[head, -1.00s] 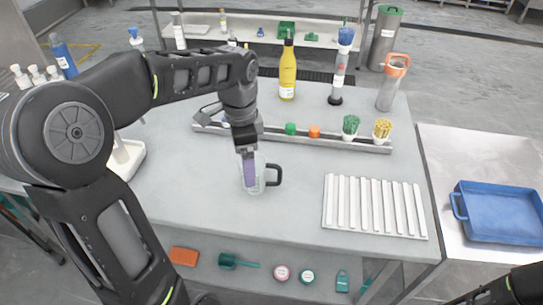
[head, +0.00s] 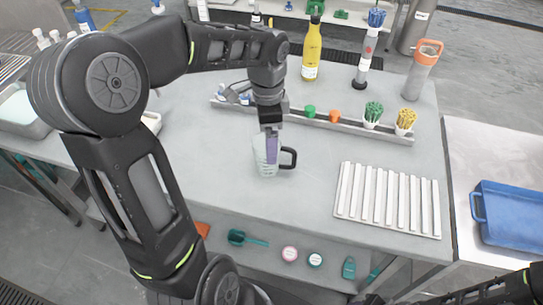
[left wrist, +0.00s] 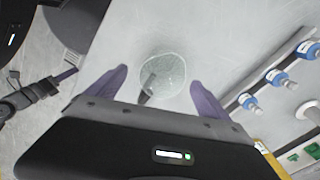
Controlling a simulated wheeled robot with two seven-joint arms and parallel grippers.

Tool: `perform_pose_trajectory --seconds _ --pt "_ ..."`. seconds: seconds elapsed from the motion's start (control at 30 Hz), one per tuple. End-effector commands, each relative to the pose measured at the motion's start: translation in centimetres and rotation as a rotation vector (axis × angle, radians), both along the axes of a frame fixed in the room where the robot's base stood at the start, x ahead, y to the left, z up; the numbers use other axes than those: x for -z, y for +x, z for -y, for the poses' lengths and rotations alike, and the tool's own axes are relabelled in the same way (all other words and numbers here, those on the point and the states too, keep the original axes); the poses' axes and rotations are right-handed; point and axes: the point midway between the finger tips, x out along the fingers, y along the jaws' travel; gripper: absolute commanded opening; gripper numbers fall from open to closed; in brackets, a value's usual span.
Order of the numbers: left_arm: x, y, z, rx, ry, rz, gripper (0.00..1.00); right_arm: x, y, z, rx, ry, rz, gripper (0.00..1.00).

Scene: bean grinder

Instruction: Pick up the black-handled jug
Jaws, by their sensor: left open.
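The jug (head: 265,160) is clear with a black handle (head: 289,158) on its right side. It stands upright on the grey table (head: 210,185). Nothing is held. My right gripper is not seen; only part of the right arm shows at the bottom right.
A long rack (head: 340,125) with green and orange caps and stick cups lies behind the jug. A white ribbed tray (head: 388,200) is to the right. A yellow bottle (head: 312,50) stands behind the rack. A blue bin (head: 508,212) sits on the side table.

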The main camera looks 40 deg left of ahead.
Motion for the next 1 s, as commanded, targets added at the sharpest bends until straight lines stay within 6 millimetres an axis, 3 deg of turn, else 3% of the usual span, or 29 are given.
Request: perform_pose_trajectory --seconds 0.27,0.63,1.0 --pt "0.4 0.0 0.0 0.0 -0.001 -0.001 0.91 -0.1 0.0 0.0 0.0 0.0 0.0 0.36" --pt "5.0 0.2 0.0 0.001 -0.001 -0.001 0.91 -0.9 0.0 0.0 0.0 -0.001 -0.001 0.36" --pt "5.2 0.2 0.0 0.0 0.0 0.001 0.91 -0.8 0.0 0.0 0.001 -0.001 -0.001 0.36"
